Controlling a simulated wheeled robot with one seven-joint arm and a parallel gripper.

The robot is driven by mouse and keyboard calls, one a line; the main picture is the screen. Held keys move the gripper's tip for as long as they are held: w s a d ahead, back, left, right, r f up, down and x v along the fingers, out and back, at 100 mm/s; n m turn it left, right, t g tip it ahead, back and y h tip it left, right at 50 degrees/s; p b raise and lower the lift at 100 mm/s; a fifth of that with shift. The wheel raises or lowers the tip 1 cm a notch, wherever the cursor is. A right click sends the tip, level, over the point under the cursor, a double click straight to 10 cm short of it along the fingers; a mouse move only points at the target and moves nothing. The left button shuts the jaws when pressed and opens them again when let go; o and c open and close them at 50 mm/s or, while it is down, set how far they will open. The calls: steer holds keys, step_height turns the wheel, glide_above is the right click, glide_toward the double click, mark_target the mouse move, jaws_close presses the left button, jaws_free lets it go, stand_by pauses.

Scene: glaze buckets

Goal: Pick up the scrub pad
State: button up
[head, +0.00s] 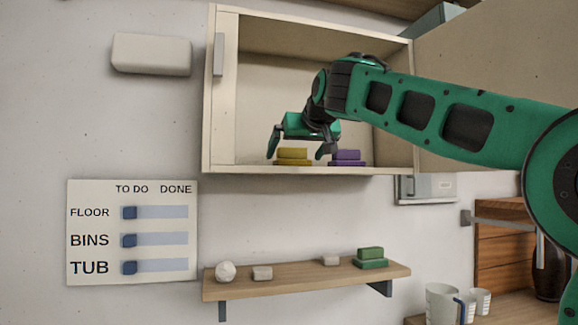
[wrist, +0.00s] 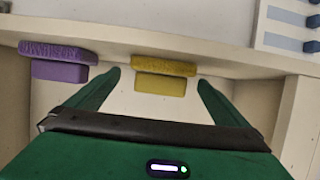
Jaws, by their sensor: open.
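Three two-layer block-shaped pads are in view, and I cannot tell by look which one is called the scrub pad. A yellow pad (head: 292,158) and a purple pad (head: 346,158) sit on the floor of the open wall cabinet. A green pad (head: 371,260) is on the shelf below. My gripper (head: 297,150) is open inside the cabinet, pointing down, its fingers to either side of the yellow pad. In the wrist view, the yellow pad (wrist: 162,76) lies between the fingertips of my gripper (wrist: 158,80), with gaps on both sides. The purple pad (wrist: 59,64) is outside the left finger.
The cabinet (head: 222,100) has side walls and a top close around my arm, and its door (head: 490,60) stands open at right. The shelf (head: 300,286) below also holds a white ball (head: 226,271) and small pale blocks. A mug (head: 441,303) stands lower right.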

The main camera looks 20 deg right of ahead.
mark_target(294, 155)
steer(key=x, duration=0.4)
steer(key=shift+a+f, duration=0.1)
steer(key=shift+f, duration=0.05)
steer(key=c, duration=1.2)
steer(key=shift+o, duration=0.2)
